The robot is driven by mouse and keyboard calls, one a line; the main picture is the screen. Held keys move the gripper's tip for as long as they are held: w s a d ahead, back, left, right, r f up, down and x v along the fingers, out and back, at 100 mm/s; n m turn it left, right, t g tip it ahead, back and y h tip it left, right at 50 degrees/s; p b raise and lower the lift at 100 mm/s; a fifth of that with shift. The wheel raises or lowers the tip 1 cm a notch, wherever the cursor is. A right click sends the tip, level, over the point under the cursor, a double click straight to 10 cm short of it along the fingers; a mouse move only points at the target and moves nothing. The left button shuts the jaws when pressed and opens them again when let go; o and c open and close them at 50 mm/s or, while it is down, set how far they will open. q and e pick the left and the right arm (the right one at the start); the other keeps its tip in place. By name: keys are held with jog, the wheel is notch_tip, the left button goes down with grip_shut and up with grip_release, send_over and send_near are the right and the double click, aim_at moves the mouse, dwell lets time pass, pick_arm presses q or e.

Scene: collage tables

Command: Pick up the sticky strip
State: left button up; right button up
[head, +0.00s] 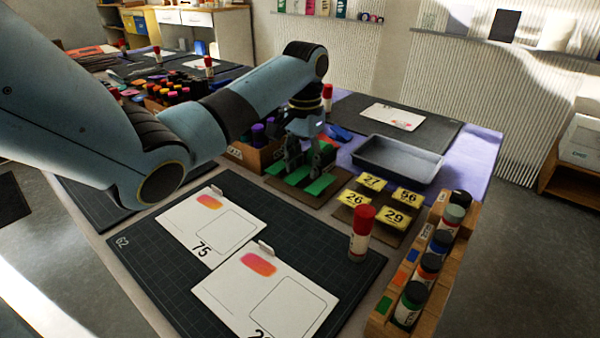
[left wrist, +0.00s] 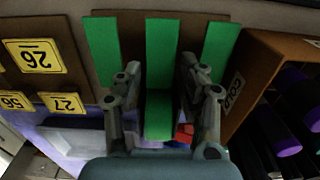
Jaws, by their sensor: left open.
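Several green sticky strips lie on a brown board (head: 328,196). One strip (head: 319,185) is at its front edge in the head view. The left wrist view shows a left strip (left wrist: 103,50), a middle strip (left wrist: 161,45) and a right strip (left wrist: 221,45). My left gripper (head: 303,172) points down over the board and hides part of it. In the left wrist view the fingers of my left gripper (left wrist: 160,78) are apart, one on each side of the middle strip. Nothing is held. I cannot tell whether the fingertips touch the board. My right gripper is not in view.
A wooden box (head: 245,156) of purple-topped items stands beside the strip board. Yellow number cards (head: 397,216), a grey tray (head: 398,160), a red-capped glue stick (head: 361,232) and a wooden bottle rack (head: 382,318) are nearby. White cards (head: 208,232) lie on the dark mat.

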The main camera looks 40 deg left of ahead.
pick_arm(q)
jog(key=shift+f, duration=0.1)
dwell(0.3)
jog(key=shift+c, duration=0.2)
jog(key=c, duration=0.4)
jog(key=shift+c, duration=0.2)
